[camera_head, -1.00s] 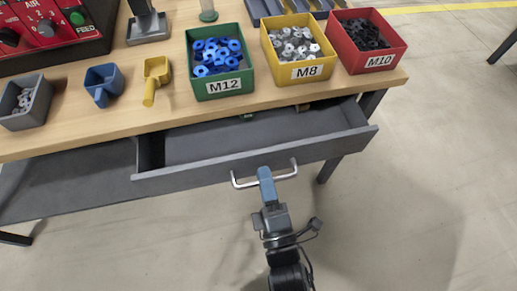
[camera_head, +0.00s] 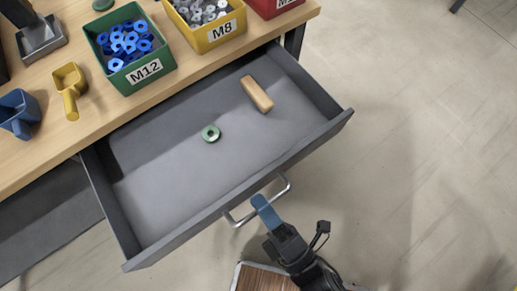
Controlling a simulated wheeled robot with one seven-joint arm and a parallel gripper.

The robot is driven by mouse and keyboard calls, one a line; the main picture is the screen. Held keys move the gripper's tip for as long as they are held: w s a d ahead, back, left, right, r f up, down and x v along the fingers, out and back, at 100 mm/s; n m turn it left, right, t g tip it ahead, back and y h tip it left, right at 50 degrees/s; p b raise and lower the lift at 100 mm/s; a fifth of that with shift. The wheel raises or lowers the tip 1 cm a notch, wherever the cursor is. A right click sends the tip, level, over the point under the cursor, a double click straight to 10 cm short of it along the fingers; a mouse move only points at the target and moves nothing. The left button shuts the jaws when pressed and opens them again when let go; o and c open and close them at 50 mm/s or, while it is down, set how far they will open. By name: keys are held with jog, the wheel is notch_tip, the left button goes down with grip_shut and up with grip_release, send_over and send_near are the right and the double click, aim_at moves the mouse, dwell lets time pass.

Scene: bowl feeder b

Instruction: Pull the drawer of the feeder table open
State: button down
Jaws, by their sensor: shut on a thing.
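The grey drawer (camera_head: 190,213) of the feeder table (camera_head: 285,27) stands well out from under the wooden top, with most of its floor showing. Its silver bar handle (camera_head: 284,187) is on the front panel. My gripper (camera_head: 262,204), with blue fingers, is at the middle of the handle and shut on it; the fingers hide that part of the bar. Inside the drawer lie a green ring-shaped part (camera_head: 211,133) and a tan wooden block (camera_head: 257,94).
On the table top stand a green M12 bin (camera_head: 143,73), a yellow M8 bin (camera_head: 218,34), a red bin (camera_head: 268,6), a yellow scoop (camera_head: 69,88) and a blue scoop (camera_head: 18,113). The floor at the right is clear.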

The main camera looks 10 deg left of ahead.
jog(key=c, duration=1.3)
grip_release()
jog(key=shift+c, duration=0.2)
jog(key=shift+d, duration=0.1)
jog(key=v, duration=0.7)
jog(key=shift+s+d+b, duration=0.2)
jog(key=shift+s+b, duration=0.1)
jog(key=shift+b, duration=0.1)
jog(key=s+d+r+m+t+h+p, duration=0.1)
jog(key=s+d+r+m+h+p, duration=0.2)
jog(key=d+r+m+h, duration=0.4)
jog(key=s+d+r+m+h+p, duration=0.3)
jog(key=d+r+m+h, duration=0.5)
jog(key=r+m, duration=0.8)
jog(key=d+m, duration=0.2)
jog(key=m, duration=0.2)
jog(key=shift+d+r+m+t, duration=0.2)
jog(key=shift+r+m+t, duration=0.15)
jog(key=shift+m+t, duration=0.05)
